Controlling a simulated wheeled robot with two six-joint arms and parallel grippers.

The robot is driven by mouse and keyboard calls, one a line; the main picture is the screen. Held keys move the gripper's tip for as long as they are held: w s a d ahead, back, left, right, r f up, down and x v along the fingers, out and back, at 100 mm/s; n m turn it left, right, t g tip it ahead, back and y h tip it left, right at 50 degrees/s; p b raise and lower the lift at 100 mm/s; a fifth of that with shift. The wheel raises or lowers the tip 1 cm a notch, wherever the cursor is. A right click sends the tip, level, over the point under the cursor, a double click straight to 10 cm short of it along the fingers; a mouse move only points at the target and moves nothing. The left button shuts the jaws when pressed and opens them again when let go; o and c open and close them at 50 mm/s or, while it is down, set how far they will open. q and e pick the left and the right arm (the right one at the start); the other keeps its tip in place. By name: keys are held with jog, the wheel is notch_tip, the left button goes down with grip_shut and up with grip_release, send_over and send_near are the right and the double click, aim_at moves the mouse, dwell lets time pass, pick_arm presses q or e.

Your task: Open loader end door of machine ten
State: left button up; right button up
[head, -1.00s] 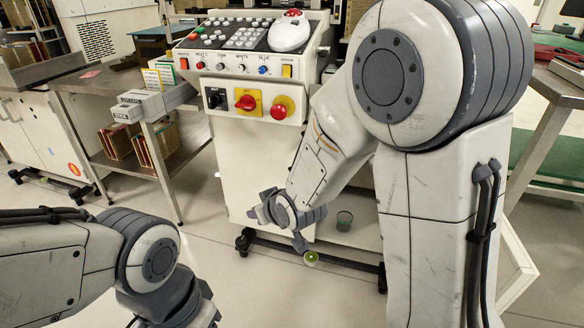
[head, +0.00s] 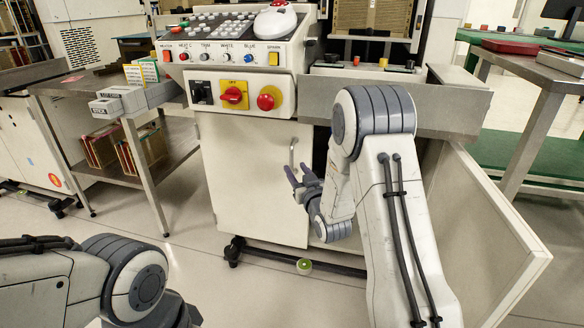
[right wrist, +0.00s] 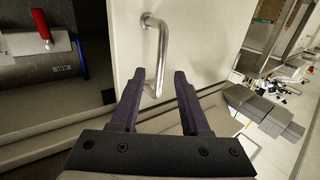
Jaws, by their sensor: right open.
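The machine's white front door (head: 245,185) sits below the control panel and carries a silver bar handle (head: 292,155) near its right edge. A dark opening shows just right of that edge; I cannot tell whether the door is slightly ajar. My right gripper (head: 298,178) is open just below the handle. In the right wrist view the handle (right wrist: 163,45) rises from between and beyond the two purple fingertips (right wrist: 158,84), with the door (right wrist: 205,40) behind it. The fingers are not closed on it. My left arm is at the lower left, its gripper out of frame.
A white panel (head: 485,235) stands angled out to the right of my right arm. The control panel (head: 235,50) with knobs and a red button is above the door. A steel table (head: 75,85) stands at left. The right wrist view shows a red-handled cylinder (right wrist: 45,60) inside a dark bay.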

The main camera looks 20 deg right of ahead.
aim_at(292, 164)
jog(key=shift+w+b, duration=0.6)
jog(key=shift+w, duration=1.75)
jog(key=shift+c, duration=0.3)
grip_shut()
